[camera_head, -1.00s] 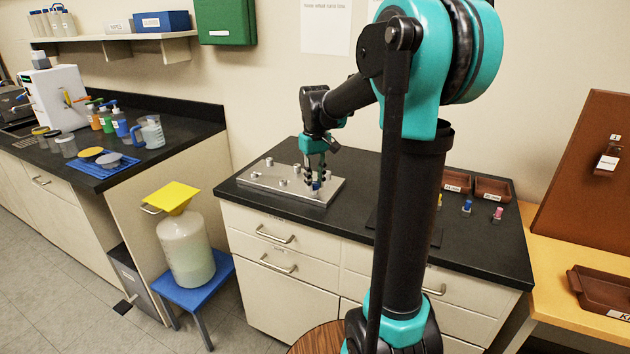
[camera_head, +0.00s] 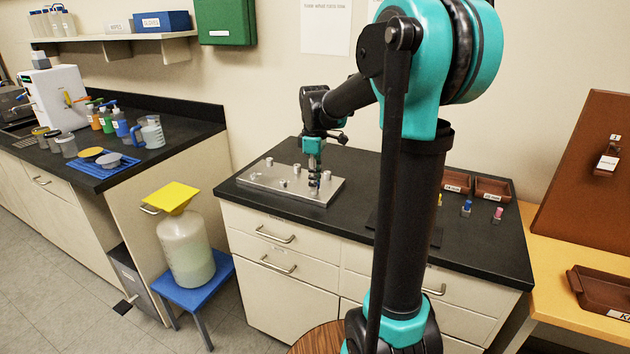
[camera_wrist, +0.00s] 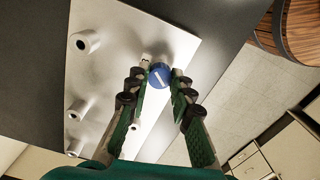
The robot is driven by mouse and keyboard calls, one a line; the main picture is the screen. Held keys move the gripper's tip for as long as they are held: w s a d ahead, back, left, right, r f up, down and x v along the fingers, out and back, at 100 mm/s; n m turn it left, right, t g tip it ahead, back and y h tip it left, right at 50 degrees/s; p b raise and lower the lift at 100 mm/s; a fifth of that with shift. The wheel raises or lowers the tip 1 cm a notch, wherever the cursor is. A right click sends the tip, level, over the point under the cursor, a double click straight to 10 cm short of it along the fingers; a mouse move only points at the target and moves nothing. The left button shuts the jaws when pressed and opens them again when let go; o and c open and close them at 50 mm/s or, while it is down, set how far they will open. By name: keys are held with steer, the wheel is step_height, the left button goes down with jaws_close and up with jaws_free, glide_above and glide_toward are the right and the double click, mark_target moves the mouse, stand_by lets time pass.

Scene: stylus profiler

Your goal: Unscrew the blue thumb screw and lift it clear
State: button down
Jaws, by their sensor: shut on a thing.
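The blue thumb screw (camera_wrist: 160,76) shows in the wrist view as a round blue head with a pale slot line across it. It sits between the fingertips of my gripper (camera_wrist: 159,82), which is shut on it. In the head view my gripper (camera_head: 314,184) points down at the right part of the silver metal plate (camera_head: 265,184). The screw is mostly hidden by the fingers there. The plate also shows in the wrist view (camera_wrist: 195,50). I cannot tell whether the screw is still seated in the plate.
Several silver posts (camera_wrist: 86,42) stand on the plate. Small colored pieces (camera_head: 467,207) and brown trays (camera_head: 492,188) are on the black bench to the right. A carboy (camera_head: 186,250) stands on a blue stool left of the bench. The bench front is clear.

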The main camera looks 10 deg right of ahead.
steer(key=n, duration=0.7)
steer(key=shift+n, duration=0.4)
steer(key=shift+r, duration=0.75)
steer(key=shift+r, duration=1.65)
step_height(320, 180, up, 5)
stand_by(0.6)
